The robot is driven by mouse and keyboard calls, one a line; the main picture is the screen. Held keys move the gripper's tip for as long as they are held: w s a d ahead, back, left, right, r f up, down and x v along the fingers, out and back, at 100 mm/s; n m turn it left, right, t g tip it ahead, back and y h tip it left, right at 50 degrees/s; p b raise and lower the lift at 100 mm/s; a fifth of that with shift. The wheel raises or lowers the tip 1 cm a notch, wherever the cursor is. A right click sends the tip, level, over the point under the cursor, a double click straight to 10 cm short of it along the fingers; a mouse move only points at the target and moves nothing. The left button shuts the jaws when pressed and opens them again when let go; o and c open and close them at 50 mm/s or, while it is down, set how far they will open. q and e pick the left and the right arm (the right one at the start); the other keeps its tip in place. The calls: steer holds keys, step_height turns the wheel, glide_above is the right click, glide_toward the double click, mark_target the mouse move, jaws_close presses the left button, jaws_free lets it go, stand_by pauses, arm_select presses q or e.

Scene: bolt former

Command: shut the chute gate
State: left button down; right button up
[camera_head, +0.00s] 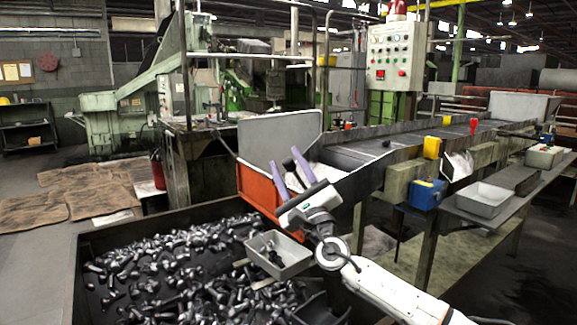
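A flat grey panel (279,136), which looks like the chute gate, stands upright and slightly tilted at the back of the orange chute (262,190). The chute is at the left end of the long conveyor trough, above the bin of bolts. My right gripper (284,162) is in front of the panel, over the chute mouth. I cannot tell whether a finger touches the panel. The gripper body hides part of the chute's right side. My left gripper is not in view.
A large dark bin (110,235) full of bolts lies below, with a small grey tray (278,256) in it. A conveyor trough (385,145) runs back right. A bench (520,207) at right holds another grey tray (484,200). A control box (391,55) stands behind.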

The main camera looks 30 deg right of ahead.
steer(key=shift+s, duration=0.1)
steer(key=v, duration=1)
steer(key=shift+s, duration=0.1)
